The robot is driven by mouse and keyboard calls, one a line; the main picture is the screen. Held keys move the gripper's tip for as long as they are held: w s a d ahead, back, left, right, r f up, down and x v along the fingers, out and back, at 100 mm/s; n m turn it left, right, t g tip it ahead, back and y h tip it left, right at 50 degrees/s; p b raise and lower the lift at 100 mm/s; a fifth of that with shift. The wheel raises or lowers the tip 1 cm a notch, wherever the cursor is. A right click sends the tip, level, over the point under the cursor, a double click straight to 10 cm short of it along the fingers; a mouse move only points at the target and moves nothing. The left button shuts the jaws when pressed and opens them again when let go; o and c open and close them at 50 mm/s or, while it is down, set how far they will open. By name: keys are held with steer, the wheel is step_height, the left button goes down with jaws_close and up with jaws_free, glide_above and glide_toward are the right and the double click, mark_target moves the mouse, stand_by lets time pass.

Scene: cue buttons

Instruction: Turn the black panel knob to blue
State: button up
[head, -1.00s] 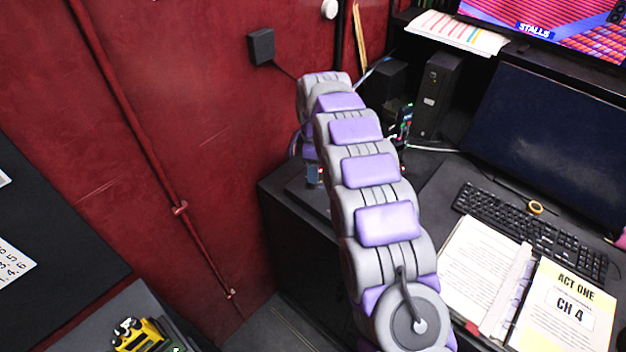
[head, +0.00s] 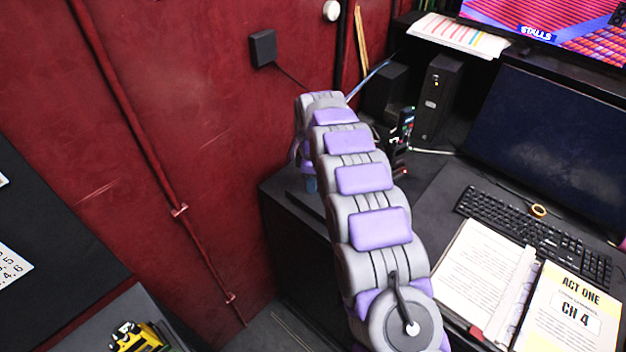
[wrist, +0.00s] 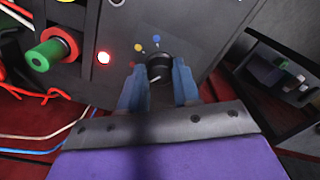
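In the wrist view, the black knob (wrist: 158,67) sits on a dark grey panel (wrist: 205,30). Blue, yellow and red dots lie in an arc above and left of it, the blue dot (wrist: 157,38) nearly straight above. A pale mark shows on the knob's lower side. My gripper (wrist: 160,75) has its two blue fingers on either side of the knob, very close to it. Whether they press on it I cannot tell. In the head view, my arm hides the knob and most of the gripper.
A green and red spool-like part (wrist: 50,52) and a lit red lamp (wrist: 103,57) are left of the knob in the wrist view. Loose red, white and blue cables lie below them. In the head view, a desk holds a keyboard (head: 535,235), binder (head: 480,270) and monitor (head: 550,135).

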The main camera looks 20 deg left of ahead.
steer(key=shift+a, duration=0.1)
steer(key=c, duration=0.5)
steer(key=shift+o, duration=0.2)
steer(key=shift+r+m+p, duration=0.1)
steer(key=shift+m+p, duration=0.2)
steer(key=shift+p, duration=0.35)
steer(key=m+p, duration=0.3)
steer(key=shift+w+r+m, duration=0.1)
steer(key=shift+m, duration=0.2)
steer(key=m+p, duration=0.2)
steer(key=m, duration=0.1)
steer(key=shift+m, duration=0.3)
steer(key=m+p, duration=0.2)
steer(key=m, duration=0.1)
steer(key=m+p, duration=0.2)
steer(key=m, duration=0.5)
steer(key=shift+f, duration=0.2)
steer(key=m, duration=0.6)
steer(key=shift+p, duration=0.4)
